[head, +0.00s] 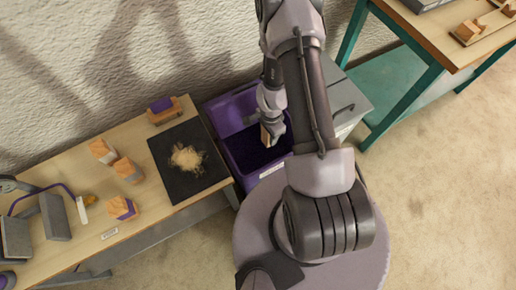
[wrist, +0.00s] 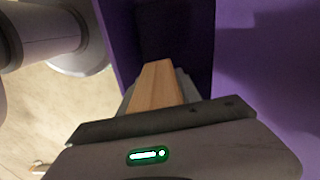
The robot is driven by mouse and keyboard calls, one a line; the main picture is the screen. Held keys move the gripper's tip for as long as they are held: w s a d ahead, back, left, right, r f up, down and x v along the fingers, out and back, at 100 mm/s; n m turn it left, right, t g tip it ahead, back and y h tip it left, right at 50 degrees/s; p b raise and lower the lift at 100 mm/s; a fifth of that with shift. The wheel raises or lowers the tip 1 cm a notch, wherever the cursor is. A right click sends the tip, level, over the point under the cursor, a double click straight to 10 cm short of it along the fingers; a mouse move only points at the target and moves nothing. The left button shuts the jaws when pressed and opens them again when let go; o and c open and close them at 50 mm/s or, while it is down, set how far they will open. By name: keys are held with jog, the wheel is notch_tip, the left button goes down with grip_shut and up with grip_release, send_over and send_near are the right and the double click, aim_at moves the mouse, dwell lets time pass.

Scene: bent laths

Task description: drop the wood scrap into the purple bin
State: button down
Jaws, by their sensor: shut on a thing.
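The purple bin (head: 234,118) stands on the floor between the table and a grey cabinet in the head view. In the wrist view its purple wall (wrist: 250,60) fills the right side, with its dark inside beyond. My gripper (head: 270,138) is over the bin's opening, pointing down. It is shut on the wood scrap (wrist: 156,84), a light brown piece that reaches out past the jaws. The scrap also shows small at the jaws in the head view (head: 265,135). I cannot tell how deep its lower end is relative to the rim.
The table (head: 75,165) at left bears several wood blocks (head: 128,170), a dark mat (head: 165,160) with a pile of shavings (head: 187,158), and a clamp-like tool (head: 55,217). A grey cabinet (head: 345,98) stands right of the bin. Another table with green legs (head: 405,105) is at upper right.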

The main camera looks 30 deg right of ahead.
jog(key=c, duration=0.7)
grip_release()
jog(key=shift+r, duration=0.1)
jog(key=shift+c, duration=0.2)
notch_tip(320, 180, up, 17)
jog(key=p, duration=1.7)
jog(key=shift+r+p, duration=0.2)
jog(key=shift+p, duration=0.1)
